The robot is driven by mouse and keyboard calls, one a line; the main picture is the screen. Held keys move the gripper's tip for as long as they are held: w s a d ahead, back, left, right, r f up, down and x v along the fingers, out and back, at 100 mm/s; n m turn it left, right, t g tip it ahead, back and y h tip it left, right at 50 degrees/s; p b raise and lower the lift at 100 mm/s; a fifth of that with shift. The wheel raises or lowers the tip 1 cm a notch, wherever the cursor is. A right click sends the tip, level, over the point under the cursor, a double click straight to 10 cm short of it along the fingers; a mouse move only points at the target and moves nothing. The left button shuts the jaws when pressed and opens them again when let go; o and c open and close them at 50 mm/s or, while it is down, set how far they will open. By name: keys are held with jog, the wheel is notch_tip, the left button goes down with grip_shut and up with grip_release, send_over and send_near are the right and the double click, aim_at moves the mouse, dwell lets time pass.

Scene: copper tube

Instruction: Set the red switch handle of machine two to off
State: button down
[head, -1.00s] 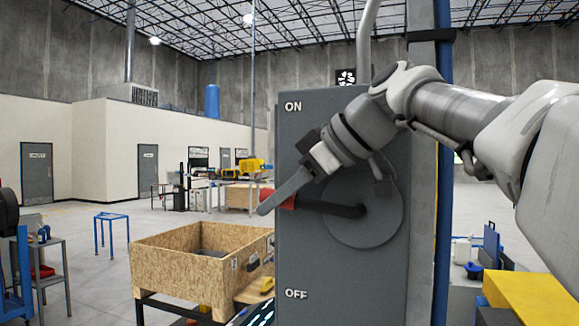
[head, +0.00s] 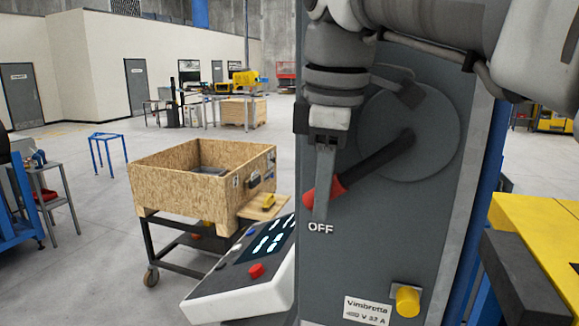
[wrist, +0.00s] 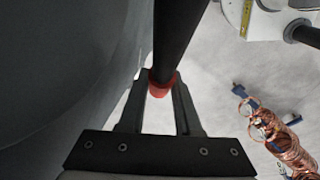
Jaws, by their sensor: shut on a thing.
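The red switch handle (head: 338,187) is the grip end of a black lever (head: 375,163) on a round disc (head: 425,105) on the grey switch box. The lever points down and left, with its red end just above the white OFF label (head: 320,229). My gripper (head: 323,205) points down over the red end and is shut on it. In the wrist view the red grip (wrist: 162,88) sits between my two fingers, partly hidden by them. The ON label is out of the head view.
A white control console (head: 235,302) with a red button (head: 257,271) stands left of the box. A yellow knob (head: 407,301) is low on the box. A wooden crate (head: 180,185) on a cart stands further left. Copper coils (wrist: 290,150) show in the wrist view.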

jog(key=shift+s+d+f+g+h, duration=0.2)
jog(key=shift+d+f+g+h, duration=0.15)
jog(key=shift+f+h, duration=0.2)
jog(key=shift+d, duration=0.1)
jog(key=c, duration=0.6)
grip_release()
jog(key=shift+r, duration=0.1)
notch_tip(320, 180, up, 12)
jog(key=s+p, duration=0.1)
jog(key=p, duration=0.1)
jog(key=shift+s+a+p, duration=0.25)
jog(key=shift+a+p, duration=0.1)
jog(key=shift+a, duration=0.05)
